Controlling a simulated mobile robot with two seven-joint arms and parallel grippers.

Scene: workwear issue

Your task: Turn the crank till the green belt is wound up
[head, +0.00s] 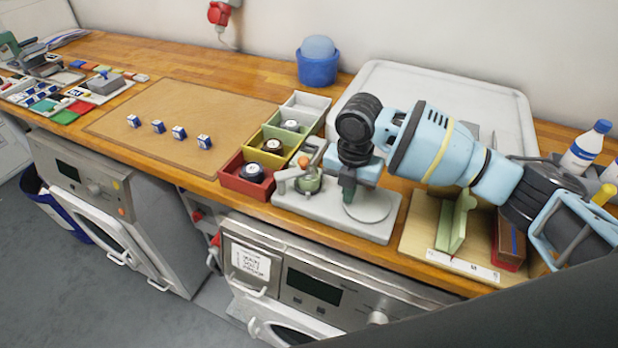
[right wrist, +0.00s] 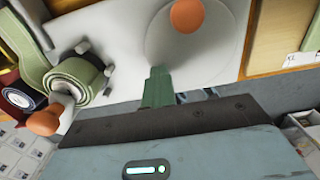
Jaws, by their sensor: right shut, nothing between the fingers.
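The winder stands on a pale grey base plate (head: 330,218) near the front edge of the counter. The green belt (head: 309,183) is partly coiled on it; the right wrist view shows the coil (right wrist: 82,78) with a strip running to the upper left. The crank's orange knob (head: 303,160) also shows at the left of the right wrist view (right wrist: 42,122). My right gripper (head: 348,192) is to the right of the coil, apart from knob and belt, over the plate. Its green fingers (right wrist: 158,88) are shut and empty. My left gripper is out of view.
A row of coloured bins (head: 246,178) with rolls stands close left of the winder. A wooden board with a green upright piece (head: 458,222) is at the right. A pale tray (head: 400,80) lies behind. The brown mat (head: 180,105) has free room.

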